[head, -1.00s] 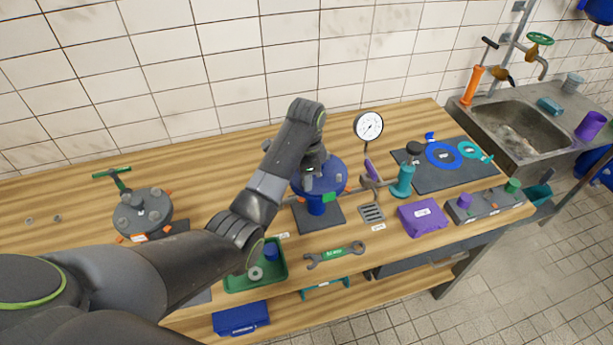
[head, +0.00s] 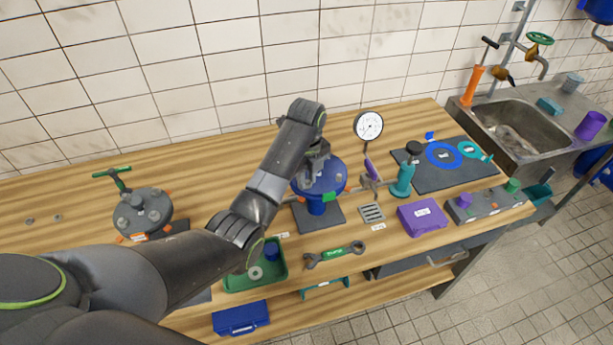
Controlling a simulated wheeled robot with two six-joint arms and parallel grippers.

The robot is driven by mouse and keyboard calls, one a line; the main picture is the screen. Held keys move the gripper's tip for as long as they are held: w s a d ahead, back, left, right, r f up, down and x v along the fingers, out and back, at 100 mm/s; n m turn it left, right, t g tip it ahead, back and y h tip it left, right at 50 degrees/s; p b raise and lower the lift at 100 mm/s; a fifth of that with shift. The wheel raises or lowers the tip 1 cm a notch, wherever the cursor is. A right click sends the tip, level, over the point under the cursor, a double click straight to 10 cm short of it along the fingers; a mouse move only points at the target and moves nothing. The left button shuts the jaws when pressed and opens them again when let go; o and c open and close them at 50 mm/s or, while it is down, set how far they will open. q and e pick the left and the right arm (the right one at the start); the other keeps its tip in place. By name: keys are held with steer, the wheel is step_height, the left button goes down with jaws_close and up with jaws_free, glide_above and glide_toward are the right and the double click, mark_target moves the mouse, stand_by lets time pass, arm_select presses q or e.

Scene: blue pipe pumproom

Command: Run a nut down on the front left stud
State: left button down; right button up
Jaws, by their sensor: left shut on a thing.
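A blue round flange (head: 325,181) stands on a blue stem over a dark square base (head: 331,215) in the middle of the bench. Orange and green marks sit on its rim. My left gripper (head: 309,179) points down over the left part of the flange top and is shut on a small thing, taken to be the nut. The nut and the stud under it are hidden by the gripper and too small to make out. A green tray (head: 279,274) in front holds a blue piece and a pale ring. My right gripper is not in view.
A pressure gauge (head: 368,127) stands behind the flange on the right. A green-marked wrench (head: 335,255), a drain grate (head: 372,212) and a purple box (head: 422,217) lie in front and to the right. A grey flange assembly (head: 143,212) stands at left.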

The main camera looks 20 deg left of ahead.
arm_select(q)
steer(key=m, duration=0.3)
steer(key=shift+f+m, duration=0.1)
steer(key=shift+m, duration=0.3)
steer(key=c, duration=1.2)
jaws_free()
